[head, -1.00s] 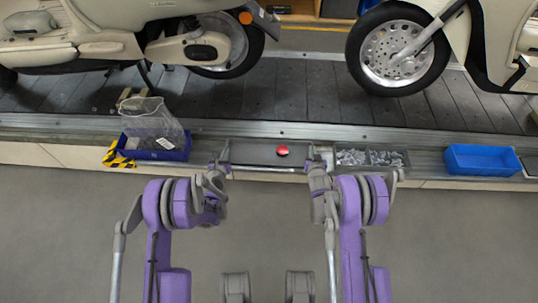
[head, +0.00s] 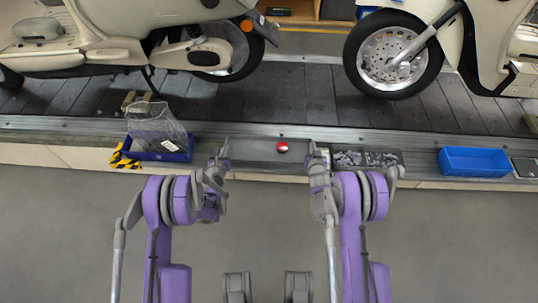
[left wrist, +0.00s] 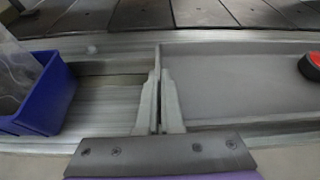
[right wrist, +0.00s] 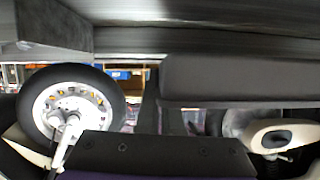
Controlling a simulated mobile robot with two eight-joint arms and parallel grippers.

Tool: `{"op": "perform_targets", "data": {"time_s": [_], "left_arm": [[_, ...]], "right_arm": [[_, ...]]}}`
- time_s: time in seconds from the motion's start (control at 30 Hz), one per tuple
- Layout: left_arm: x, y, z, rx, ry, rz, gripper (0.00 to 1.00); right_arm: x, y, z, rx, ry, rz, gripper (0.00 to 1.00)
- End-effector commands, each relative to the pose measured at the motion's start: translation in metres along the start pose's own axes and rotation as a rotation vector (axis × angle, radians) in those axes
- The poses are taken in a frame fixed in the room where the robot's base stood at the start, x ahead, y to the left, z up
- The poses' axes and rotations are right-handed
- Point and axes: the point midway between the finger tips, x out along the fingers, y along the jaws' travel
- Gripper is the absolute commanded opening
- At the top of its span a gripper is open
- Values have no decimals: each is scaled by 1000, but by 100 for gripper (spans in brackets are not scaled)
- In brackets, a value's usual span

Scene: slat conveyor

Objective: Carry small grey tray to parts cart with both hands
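The small grey tray (head: 255,149) is level between my two grippers at the conveyor's near edge, with a red, round-topped part (head: 282,147) in it. My left gripper (head: 223,150) is shut on the tray's left wall; in the left wrist view its fingers (left wrist: 160,102) straddle that wall, and the red part (left wrist: 312,66) shows at the right. My right gripper (head: 314,153) is at the tray's right end and appears shut on that wall; its fingertips are hard to make out in the right wrist view. The parts cart is not clearly identifiable.
A dark blue bin (head: 182,156) with a clear bag (head: 155,126) stands left of the tray. A grey bin of metal parts (head: 368,159) is close on the right, then a blue bin (head: 475,162). Scooters stand on the slat conveyor (head: 290,95) behind. The floor (head: 460,245) in front is clear.

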Motion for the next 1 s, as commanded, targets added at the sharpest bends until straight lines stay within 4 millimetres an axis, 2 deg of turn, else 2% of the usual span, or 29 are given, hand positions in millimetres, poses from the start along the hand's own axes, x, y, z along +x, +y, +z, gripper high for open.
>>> {"op": "perform_targets", "data": {"time_s": [0.73, 0.87, 1.0], "left_arm": [[-3, 0, 2, 0, -1, 0, 0], [-12, -1, 4, 0, -1, 0, 0], [-30, -3, 7, 0, -1, 0, 0]], "right_arm": [[-3, 0, -2, 0, 1, 0, 0], [-11, 0, -4, 0, 1, 0, 0], [-30, 1, -7, 0, 1, 0, 0]]}}
